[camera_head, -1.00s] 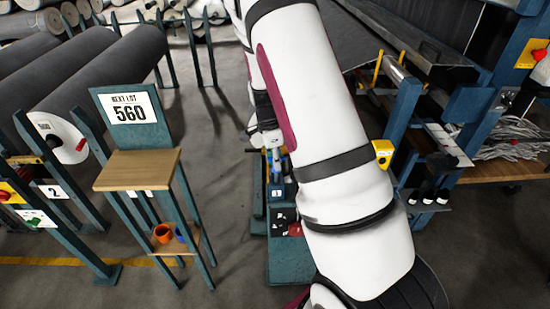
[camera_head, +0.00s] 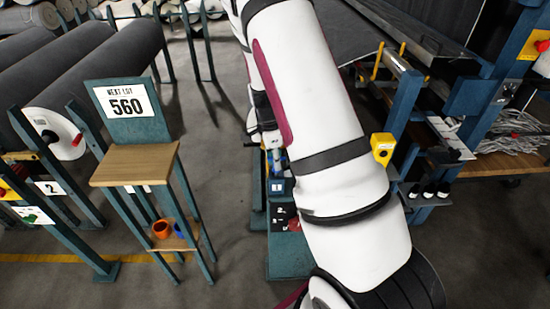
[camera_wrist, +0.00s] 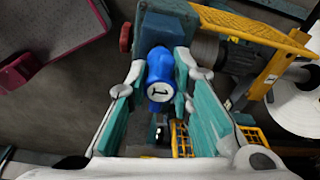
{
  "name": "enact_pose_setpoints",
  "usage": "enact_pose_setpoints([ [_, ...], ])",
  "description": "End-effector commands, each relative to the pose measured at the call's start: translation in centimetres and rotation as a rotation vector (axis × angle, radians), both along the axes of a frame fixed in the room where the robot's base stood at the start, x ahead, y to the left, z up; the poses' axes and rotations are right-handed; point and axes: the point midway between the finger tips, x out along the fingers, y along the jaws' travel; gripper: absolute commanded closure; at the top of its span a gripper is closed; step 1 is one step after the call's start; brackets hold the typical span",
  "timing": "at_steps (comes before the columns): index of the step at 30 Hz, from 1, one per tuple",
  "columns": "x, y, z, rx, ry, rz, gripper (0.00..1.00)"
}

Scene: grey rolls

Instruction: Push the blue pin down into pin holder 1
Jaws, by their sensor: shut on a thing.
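The blue pin (camera_wrist: 160,72) is a blue cylinder with a white patch marked 1, between the fingers of my gripper (camera_wrist: 162,70) in the wrist view. The fingers are shut on it. In the head view my arm covers much of the middle. A small blue plate marked 1 (camera_head: 277,187) shows on a teal stand beside the arm, probably at pin holder 1. The fingertips are too small to make out there.
A teal stand with a wooden top and the sign 560 (camera_head: 127,105) is on the left. Grey rolls (camera_head: 85,70) lie behind it. A machine frame with a yellow box (camera_head: 382,148) stands right of my arm. A yellow bar (camera_wrist: 255,30) crosses the upper right wrist view.

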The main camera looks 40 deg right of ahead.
Motion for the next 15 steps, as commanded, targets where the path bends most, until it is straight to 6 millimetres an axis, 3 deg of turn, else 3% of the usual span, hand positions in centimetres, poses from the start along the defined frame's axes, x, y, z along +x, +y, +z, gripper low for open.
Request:
enact_pose_setpoints([
  [15,0.0,0.0,-1.5,0.0,0.001,0.001,1.0],
])
